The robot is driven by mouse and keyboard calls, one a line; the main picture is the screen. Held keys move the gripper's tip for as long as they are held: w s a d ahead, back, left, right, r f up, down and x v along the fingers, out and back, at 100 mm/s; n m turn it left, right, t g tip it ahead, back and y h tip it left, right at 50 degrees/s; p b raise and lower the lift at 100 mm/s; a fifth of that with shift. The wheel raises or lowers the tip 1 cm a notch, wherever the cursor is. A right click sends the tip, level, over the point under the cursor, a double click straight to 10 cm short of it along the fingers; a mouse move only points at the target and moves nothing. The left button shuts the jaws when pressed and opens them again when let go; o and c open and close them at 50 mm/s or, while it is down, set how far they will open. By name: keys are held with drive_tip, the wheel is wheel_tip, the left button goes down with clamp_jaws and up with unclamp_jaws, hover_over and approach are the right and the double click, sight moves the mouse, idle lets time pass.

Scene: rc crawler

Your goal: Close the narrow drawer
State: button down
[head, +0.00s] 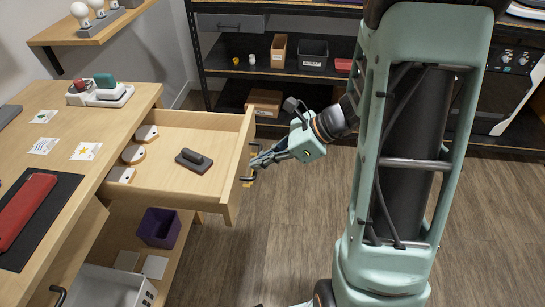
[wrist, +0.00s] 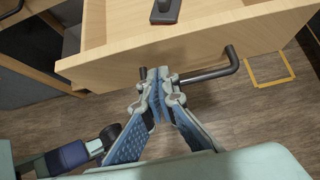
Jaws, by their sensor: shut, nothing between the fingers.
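A light wooden drawer (head: 215,185) stands pulled out from the desk; I take it to be the narrow drawer. In the wrist view its front panel (wrist: 110,62) fills the upper part. A dark bar handle (wrist: 212,74) is on that front and also shows in the head view (head: 248,179). My gripper (head: 256,163) is at the drawer front, with its fingertips together and empty. In the wrist view the fingertips (wrist: 160,74) overlap the handle bar near its left end; I cannot tell whether they touch it or the panel.
The drawer holds a dark block-like tool (head: 194,160) and several pale rounded pieces along its left side. A purple bin (head: 159,227) stands on the shelf below. The desk (head: 95,118) is at left, and dark shelving (head: 220,70) is behind.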

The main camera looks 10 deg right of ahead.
drive_tip(key=shift+x, duration=1.35)
drive_tip(key=w+a, duration=0.3)
drive_tip(key=a, duration=0.7)
drive_tip(key=w+a+p, duration=0.1)
drive_tip(key=w+a, duration=0.3)
drive_tip(key=a, duration=0.6)
drive_tip(key=w+a, duration=0.4)
drive_tip(key=a, duration=0.7)
drive_tip(key=shift+w+a+p, duration=0.1)
drive_tip(key=shift+w+p, duration=0.05)
drive_tip(key=shift+p, duration=0.15)
drive_tip(key=shift+a+r, duration=0.15)
drive_tip(key=shift+w+a+r, duration=0.1)
drive_tip(key=shift+r, duration=0.05)
